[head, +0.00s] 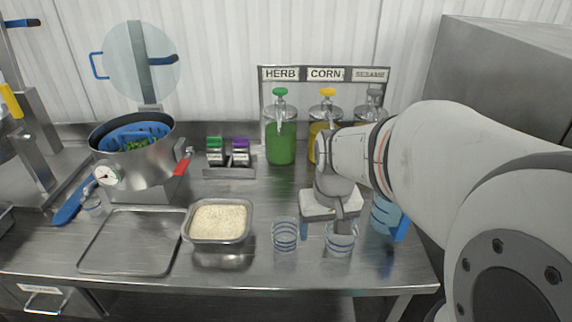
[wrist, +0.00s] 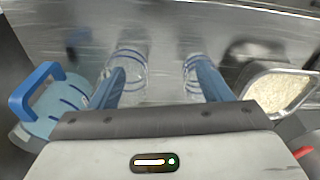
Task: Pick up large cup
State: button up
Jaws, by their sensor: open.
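Two clear cups with blue stripes stand upright side by side near the front of the table. The right cup (head: 341,246) looks slightly wider than the left cup (head: 285,236). In the wrist view the wider cup (wrist: 131,62) is on the left and the narrower cup (wrist: 190,72) on the right. My gripper (head: 328,229) is open and empty above and just behind the cups. In the wrist view its blue fingers (wrist: 156,76) are spread, each overlapping one cup. I cannot tell whether either finger touches a cup.
A striped pitcher with a blue handle (head: 385,213) stands close on the right. A rice tub (head: 218,238) is left of the cups, beside an empty tray (head: 130,241). A pot (head: 145,165) and dispensers (head: 281,143) stand farther back. The table's front edge is near.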

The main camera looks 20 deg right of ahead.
jog(key=o, duration=0.4)
jog(key=w+d+f+m+g+p, duration=0.1)
jog(key=w+d, duration=0.4)
jog(key=d, duration=0.1)
jog(key=shift+w+d+f+m+p, duration=0.2)
jog(key=shift+m+p, duration=0.1)
jog(key=shift+p, duration=0.1)
jog(key=shift+w+d+f+p, duration=0.1)
jog(key=shift+d+f+p, duration=0.05)
jog(key=shift+f, duration=1.2)
jog(key=shift+d+f+p, duration=0.2)
jog(key=shift+f, duration=1.15)
jog(key=shift+w+d+f+p, duration=0.1)
jog(key=shift+d+f+p, duration=0.05)
jog(key=shift+f, duration=1.2)
